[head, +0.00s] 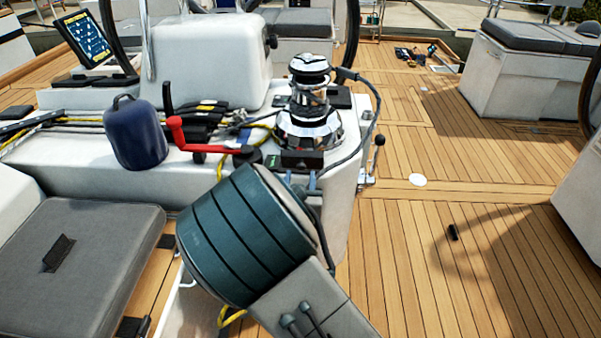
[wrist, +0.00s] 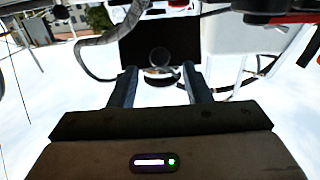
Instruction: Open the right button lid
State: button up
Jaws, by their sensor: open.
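In the wrist view, a dark panel (wrist: 185,35) is ahead of my gripper (wrist: 159,70). A dark round part (wrist: 160,56) shows on it, with a shiny curved part (wrist: 160,73) just below. I cannot tell for certain which is the right button lid or whether it is raised. My two fingers are apart, one on each side of these parts, with no clear contact and nothing held. In the head view, a black box (head: 302,158) sits at the foot of the chrome winch; my arm largely hides my gripper beside it.
The chrome winch (head: 308,108) stands on the white console. A red-handled lever (head: 185,138), a navy cover (head: 135,132) and several ropes lie to its left. The wooden deck (head: 440,215) to the right is mostly clear.

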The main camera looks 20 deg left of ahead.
aim_at(301, 168)
jog(key=shift+x, duration=1.55)
jog(key=shift+c, duration=0.2)
